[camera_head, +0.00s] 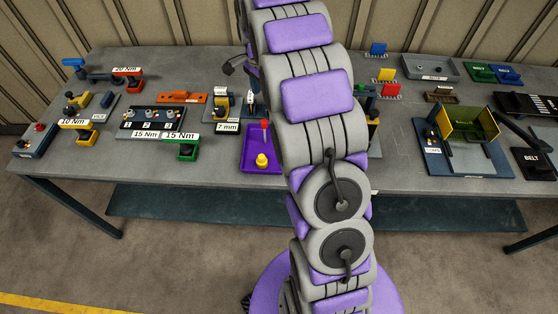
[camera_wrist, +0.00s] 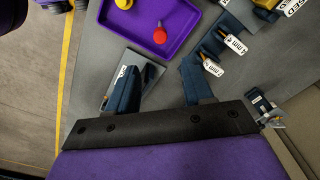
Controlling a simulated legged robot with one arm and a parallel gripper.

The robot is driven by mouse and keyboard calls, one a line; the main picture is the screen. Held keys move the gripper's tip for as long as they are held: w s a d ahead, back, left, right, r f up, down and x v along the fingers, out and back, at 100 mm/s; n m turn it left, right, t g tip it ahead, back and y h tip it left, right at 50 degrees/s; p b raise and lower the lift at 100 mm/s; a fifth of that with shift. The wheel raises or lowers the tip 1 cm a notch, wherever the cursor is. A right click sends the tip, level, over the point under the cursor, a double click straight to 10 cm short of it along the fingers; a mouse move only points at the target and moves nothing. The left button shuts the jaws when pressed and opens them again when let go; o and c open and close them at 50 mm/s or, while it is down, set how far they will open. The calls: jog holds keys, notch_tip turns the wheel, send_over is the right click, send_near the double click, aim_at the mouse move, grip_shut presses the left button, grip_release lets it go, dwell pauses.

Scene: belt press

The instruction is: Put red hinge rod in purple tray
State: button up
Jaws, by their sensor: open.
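The purple tray (camera_head: 249,158) lies on the grey table just left of my arm. It also fills the top of the wrist view (camera_wrist: 184,18). A red-headed piece (camera_head: 264,125), which looks like the red hinge rod, is within the tray's outline. In the wrist view its red head (camera_wrist: 160,36) has a thin shaft beyond it. It seems to stand upright in the tray, near a yellow knobbed piece (camera_head: 262,160). My gripper (camera_wrist: 160,85) has its two dark blue fingers spread, with nothing between them. The tray and red piece are beyond the fingertips.
A grey plate with a label (camera_wrist: 118,72) lies by the left finger. Blue stands with mm labels (camera_wrist: 218,50) are right of the tray. Several fixtures with Nm labels (camera_head: 147,120) crowd the table's left. A yellow-sided fixture (camera_head: 447,120) stands at right.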

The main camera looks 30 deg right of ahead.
jog(key=s+a+r+n, duration=0.3)
jog(key=s+a+n, duration=0.15)
jog(key=s, duration=0.45)
jog(key=s+a+r+n+g, duration=0.1)
jog(key=s+a+r+n, duration=0.15)
jog(key=s+a, duration=0.4)
jog(key=s+a+r+n, duration=0.2)
jog(key=s+a+n, duration=0.15)
jog(key=s, duration=0.75)
jog(key=s+a+f+n, duration=0.1)
jog(key=s+n, duration=0.5)
jog(key=s, duration=0.7)
jog(key=shift+s+a+f+g, duration=0.2)
jog(key=shift+a+f+g, duration=0.2)
jog(key=shift+f, duration=0.15)
